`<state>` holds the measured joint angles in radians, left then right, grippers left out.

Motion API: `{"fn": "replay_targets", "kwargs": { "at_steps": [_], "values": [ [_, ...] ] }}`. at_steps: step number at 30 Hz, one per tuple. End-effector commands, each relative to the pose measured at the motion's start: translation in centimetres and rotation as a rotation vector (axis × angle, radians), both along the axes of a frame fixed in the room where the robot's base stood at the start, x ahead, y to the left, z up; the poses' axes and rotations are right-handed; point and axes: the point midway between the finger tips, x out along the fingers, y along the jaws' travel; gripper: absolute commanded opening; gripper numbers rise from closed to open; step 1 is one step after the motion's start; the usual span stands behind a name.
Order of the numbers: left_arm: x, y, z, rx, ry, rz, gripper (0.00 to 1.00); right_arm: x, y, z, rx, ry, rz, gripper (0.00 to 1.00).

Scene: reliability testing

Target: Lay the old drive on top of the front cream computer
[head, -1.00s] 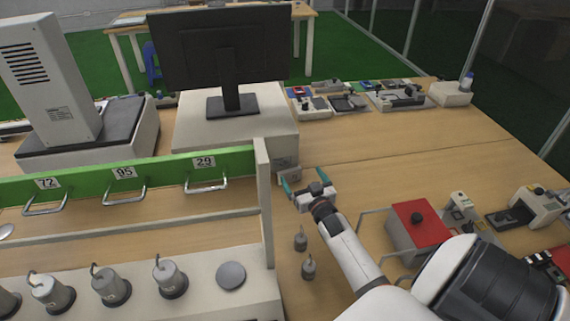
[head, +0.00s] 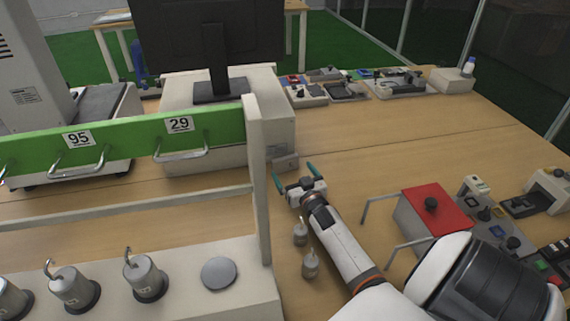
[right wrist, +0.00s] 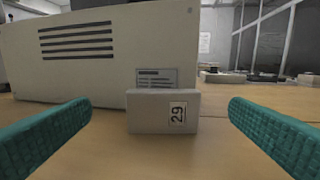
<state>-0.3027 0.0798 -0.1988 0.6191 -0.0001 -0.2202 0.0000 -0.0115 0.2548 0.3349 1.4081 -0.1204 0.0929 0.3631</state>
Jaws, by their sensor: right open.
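The old drive (head: 285,163) is a small grey-cream box on the table. In the right wrist view the drive (right wrist: 150,112) carries a 29 label and stands in front of the cream computer (right wrist: 70,75). In the head view this computer (head: 282,134) is a wide, low box with a dark monitor on its top. My right gripper (head: 293,168) is open and empty, its teal fingers pointing at the drive. In the right wrist view the drive is ahead, between the fingers (right wrist: 160,104), with gaps on both sides. My left gripper is out of view.
A green rail (head: 120,140) with handles and a cream post (head: 257,180) stand left of my right arm. Two small weights (head: 310,264) stand beside the arm. A red-topped box (head: 435,209) with metal bars is at right. Table beyond the gripper at right is clear.

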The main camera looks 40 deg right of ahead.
Motion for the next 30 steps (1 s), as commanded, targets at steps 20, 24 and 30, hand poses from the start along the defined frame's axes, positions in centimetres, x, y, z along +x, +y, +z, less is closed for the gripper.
{"fn": "replay_targets", "kwargs": {
  "at_steps": [20,24,30],
  "values": [
    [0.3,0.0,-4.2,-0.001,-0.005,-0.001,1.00,5.2,-2.2,-0.1,0.001,0.001,0.000,1.00],
    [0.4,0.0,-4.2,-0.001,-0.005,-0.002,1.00,5.2,-2.2,-0.1,0.001,0.001,0.000,0.80],
    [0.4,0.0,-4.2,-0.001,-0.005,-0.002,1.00,5.2,-2.2,-0.1,0.001,0.000,0.000,0.56]
  ]
}}
